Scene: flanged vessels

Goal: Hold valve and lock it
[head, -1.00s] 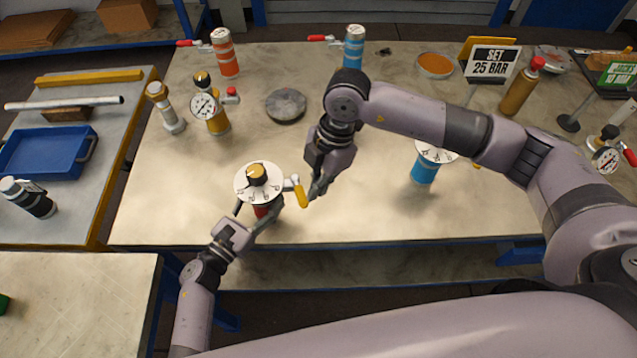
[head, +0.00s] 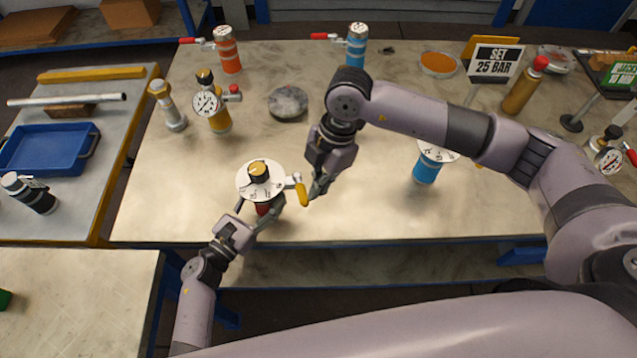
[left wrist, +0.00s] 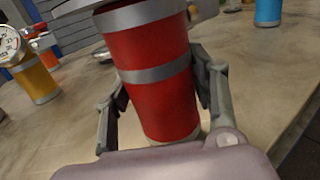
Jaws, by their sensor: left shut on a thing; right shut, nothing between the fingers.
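The valve is a red vessel with a white dial disc (head: 261,181) and a dark and yellow knob on top. A yellow-gripped lever (head: 301,193) sticks out at its right side. My left gripper (head: 260,219) is shut on the red body; in the left wrist view the fingers clasp the red cylinder (left wrist: 160,95) with grey bands from both sides. The vessel stands upright near the table's front edge. My right gripper (head: 316,190) is shut and empty, its fingertips close beside the lever; I cannot tell if they touch it.
A blue vessel with a dial (head: 426,172) stands to the right under my right arm. A gauge vessel (head: 216,110), a grey disc (head: 288,102) and orange (head: 228,52) and blue (head: 356,46) vessels stand behind. A "SET 25 BAR" sign (head: 494,61) is at back right.

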